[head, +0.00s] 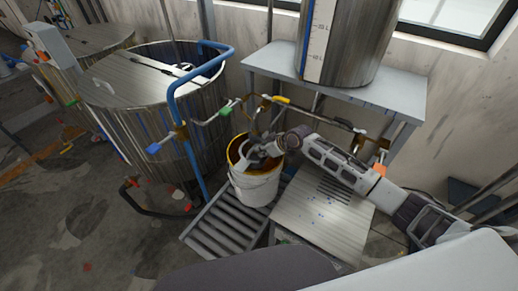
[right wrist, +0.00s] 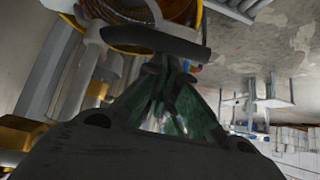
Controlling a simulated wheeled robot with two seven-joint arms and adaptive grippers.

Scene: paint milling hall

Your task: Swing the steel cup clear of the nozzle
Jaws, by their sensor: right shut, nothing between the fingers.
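My right gripper (head: 256,158) reaches in from the right over the mouth of the white bucket (head: 256,188). Its fingers are shut with nothing between them; they also show in the right wrist view (right wrist: 172,88). A dark curved bar (right wrist: 155,42) crosses just beyond the fingertips there; I cannot tell whether it touches them. The bucket's yellow-brown rim and inside (right wrist: 130,32) show at the top. Pipework with a nozzle-like end sits above the bucket, partly hidden by my gripper. I cannot clearly pick out the steel cup. My left gripper is out of view.
The bucket stands on a roller conveyor (head: 222,228) beside a steel plate (head: 322,218). A blue pipe (head: 172,105) and a large steel vat (head: 150,125) stand left. A tall tank (head: 345,40) rests on a grey stand (head: 400,97). Thin pipes with coloured handles run behind the bucket.

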